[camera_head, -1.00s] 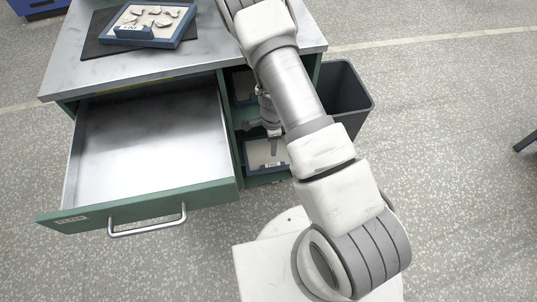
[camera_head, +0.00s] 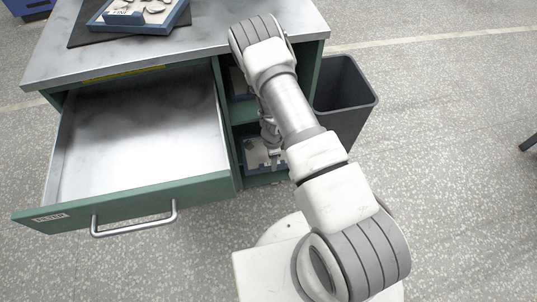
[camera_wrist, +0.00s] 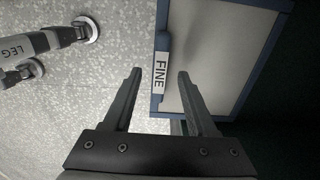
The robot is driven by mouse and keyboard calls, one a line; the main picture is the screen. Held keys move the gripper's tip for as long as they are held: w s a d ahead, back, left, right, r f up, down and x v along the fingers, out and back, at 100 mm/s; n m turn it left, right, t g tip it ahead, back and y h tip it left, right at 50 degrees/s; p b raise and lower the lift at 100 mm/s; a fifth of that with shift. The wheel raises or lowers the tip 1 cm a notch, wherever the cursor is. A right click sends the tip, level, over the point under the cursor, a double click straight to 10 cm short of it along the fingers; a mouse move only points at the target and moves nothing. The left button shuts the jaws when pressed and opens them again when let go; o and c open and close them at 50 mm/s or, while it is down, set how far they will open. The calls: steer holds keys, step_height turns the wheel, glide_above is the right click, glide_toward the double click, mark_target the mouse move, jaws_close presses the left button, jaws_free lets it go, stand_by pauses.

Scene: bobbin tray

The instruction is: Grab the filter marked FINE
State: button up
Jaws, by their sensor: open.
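The filter marked FINE is a flat pale panel with a blue frame (camera_wrist: 244,104). Its label tab (camera_wrist: 160,72) faces my gripper in the wrist view. My gripper (camera_wrist: 159,72) is open and empty, its fingertips to either side of the tab in the picture. I cannot tell whether they touch it. In the head view, a blue-framed panel (camera_head: 252,168) lies on the lower shelf of the green cabinet, and my gripper (camera_head: 271,153) reaches in there, partly hidden by my arm.
A blue-framed tray (camera_head: 170,22) with several pale pieces lies on a dark mat on the cabinet top. An open, empty drawer (camera_head: 140,135) juts out left of the shelves. A dark bin (camera_head: 362,100) stands at right.

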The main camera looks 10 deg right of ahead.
step_height(320, 180, down, 2)
steer(key=shift+f, duration=0.2)
steer(key=shift+r, duration=0.1)
jaws_close()
